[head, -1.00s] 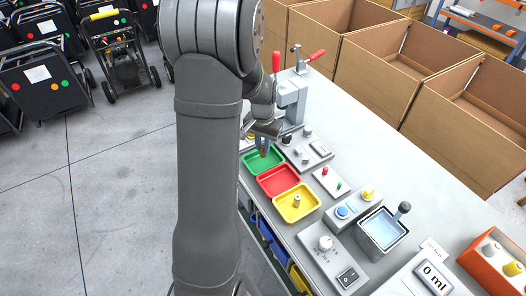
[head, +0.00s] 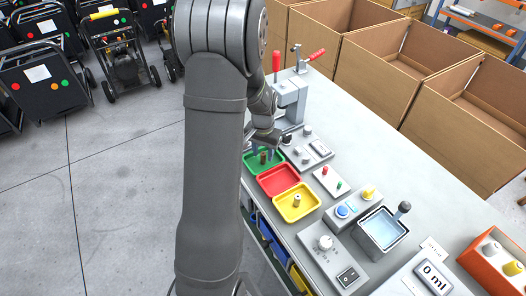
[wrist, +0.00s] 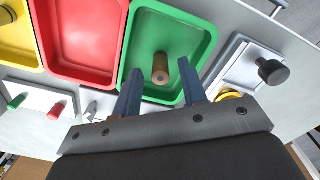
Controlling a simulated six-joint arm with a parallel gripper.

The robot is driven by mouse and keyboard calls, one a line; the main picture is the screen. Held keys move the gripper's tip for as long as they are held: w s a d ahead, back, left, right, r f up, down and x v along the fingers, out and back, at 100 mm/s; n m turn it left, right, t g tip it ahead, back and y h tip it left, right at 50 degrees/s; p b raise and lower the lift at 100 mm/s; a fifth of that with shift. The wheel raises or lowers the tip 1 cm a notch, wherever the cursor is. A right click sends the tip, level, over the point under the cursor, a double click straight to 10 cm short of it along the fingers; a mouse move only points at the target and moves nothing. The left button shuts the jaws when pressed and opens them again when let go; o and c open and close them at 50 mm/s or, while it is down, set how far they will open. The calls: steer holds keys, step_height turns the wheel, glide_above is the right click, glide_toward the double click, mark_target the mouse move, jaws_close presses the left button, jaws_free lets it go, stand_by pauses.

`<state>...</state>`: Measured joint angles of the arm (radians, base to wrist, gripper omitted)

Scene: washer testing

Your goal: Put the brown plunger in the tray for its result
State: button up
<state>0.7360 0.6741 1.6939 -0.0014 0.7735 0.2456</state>
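The brown plunger (wrist: 160,67) stands in the green tray (wrist: 199,29), apparently upright on its floor. In the head view the brown plunger (head: 263,158) shows small inside the green tray (head: 251,167). My gripper (wrist: 160,70) is open, with one blue-grey finger on each side of the plunger and a visible gap to each. In the head view my gripper (head: 270,150) is just above the green tray, partly hidden by my arm.
Beside the green tray are the red tray (head: 279,181), empty, and the yellow tray (head: 286,210), holding another small part. A press with red handles (head: 293,95) stands behind. Switch boxes, a water bath (head: 384,229) and an orange rack (head: 480,254) line the bench.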

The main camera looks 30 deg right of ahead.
mark_target(263, 154)
step_height(263, 154, up, 12)
steer(key=shift+r, duration=0.15)
stand_by(0.3)
steer(key=shift+f, duration=4.25)
